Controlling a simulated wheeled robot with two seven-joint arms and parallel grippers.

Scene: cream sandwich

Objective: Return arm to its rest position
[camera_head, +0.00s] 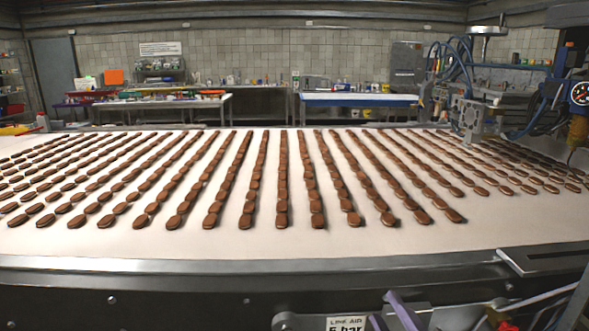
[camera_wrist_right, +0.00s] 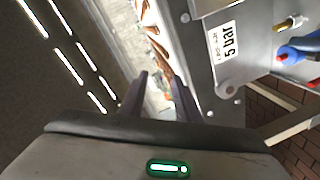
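My right gripper (camera_head: 386,307) shows at the bottom of the head view as two purple-grey fingers, in front of the conveyor's near edge and below its surface. In the right wrist view the two dark fingers (camera_wrist_right: 160,86) stand apart with nothing held between them. The gripper is beside the machine's metal side panel (camera_wrist_right: 262,50). My left gripper and left arm are not in view.
A wide pale conveyor (camera_head: 100,246) carries many rows of brown cream sandwiches (camera_head: 282,190). Its metal front rail (camera_head: 180,267) runs across. A "5 bar" label (camera_head: 346,324) is close to the right gripper. Hosed machinery (camera_head: 470,112) stands at the right.

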